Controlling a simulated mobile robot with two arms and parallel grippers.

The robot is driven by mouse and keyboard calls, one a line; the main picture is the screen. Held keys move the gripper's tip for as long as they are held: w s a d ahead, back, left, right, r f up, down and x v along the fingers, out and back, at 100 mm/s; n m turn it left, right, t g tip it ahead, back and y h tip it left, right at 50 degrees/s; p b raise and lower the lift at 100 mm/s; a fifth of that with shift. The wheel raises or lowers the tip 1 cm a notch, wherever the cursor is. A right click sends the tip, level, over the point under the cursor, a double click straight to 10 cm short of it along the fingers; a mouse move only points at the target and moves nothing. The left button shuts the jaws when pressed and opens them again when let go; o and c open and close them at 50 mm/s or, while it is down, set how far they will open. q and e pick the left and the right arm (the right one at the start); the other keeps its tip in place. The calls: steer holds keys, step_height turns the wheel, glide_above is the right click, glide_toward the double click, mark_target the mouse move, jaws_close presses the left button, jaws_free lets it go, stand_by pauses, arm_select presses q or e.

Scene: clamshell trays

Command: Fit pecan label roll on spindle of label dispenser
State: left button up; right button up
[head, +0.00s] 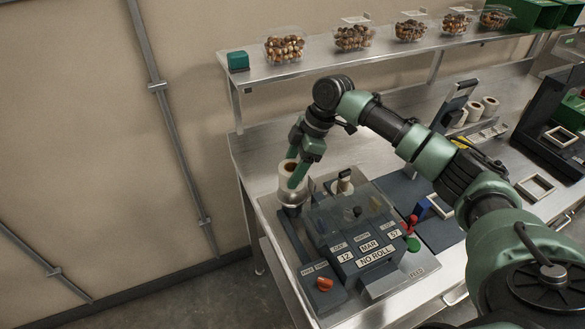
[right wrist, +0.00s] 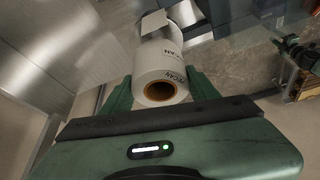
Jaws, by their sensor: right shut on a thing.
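My right gripper (head: 293,160) is shut on the white pecan label roll (head: 286,168), with one green finger on each side of it. In the right wrist view the roll (right wrist: 150,66) shows its brown core ring end-on and part of the word PECAN. The label dispenser (head: 357,233) is a dark machine with a clear cover, and its panel reads NO ROLL. The held roll is at the dispenser's back left, over a shiny round metal part (head: 293,198). The spindle is not clearly seen, and I cannot tell whether the roll is around it. My left gripper is not in view.
More white rolls (head: 489,106) stand further back right. A shelf (head: 340,60) with several nut-filled clamshells runs behind.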

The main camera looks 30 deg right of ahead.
steer(key=shift+f+b, duration=0.45)
steer(key=shift+f, duration=1.45)
steer(key=o, duration=1.5)
step_height(320, 180, up, 5)
steer(key=p, duration=0.5)
